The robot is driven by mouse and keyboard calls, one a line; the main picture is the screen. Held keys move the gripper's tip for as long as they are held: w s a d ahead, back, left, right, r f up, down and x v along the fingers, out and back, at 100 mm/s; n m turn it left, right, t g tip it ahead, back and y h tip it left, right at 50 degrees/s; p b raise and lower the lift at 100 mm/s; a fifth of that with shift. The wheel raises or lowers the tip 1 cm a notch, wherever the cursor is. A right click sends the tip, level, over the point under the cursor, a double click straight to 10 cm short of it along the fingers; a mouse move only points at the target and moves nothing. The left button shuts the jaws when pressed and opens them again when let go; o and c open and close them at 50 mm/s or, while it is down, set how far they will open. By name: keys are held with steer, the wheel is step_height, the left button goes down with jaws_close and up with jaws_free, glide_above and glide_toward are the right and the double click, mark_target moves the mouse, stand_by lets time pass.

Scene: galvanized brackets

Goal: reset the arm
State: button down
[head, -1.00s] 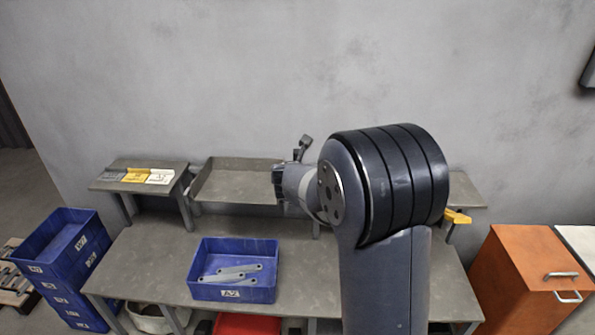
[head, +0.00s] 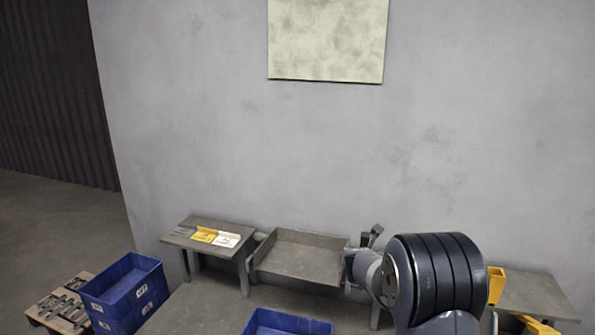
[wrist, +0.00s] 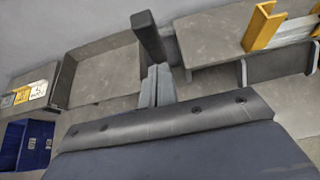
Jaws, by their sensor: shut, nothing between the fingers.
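My gripper (wrist: 156,84) shows in the wrist view as two grey fingers close together, with nothing between them. In the head view my gripper (head: 371,236) is small and partly hidden by my arm, in front of the wall and to the right of the open grey tray (head: 300,260). It appears clear of the tray, though its distance from it is hard to judge.
A small raised shelf (head: 208,236) with grey, yellow and white labels stands left of the tray. Stacked blue bins (head: 125,290) and a pallet of metal parts (head: 60,302) are at lower left. A yellow bracket-like piece (wrist: 262,24) is at right.

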steer(key=shift+r+x, duration=0.2)
steer(key=shift+x, duration=0.95)
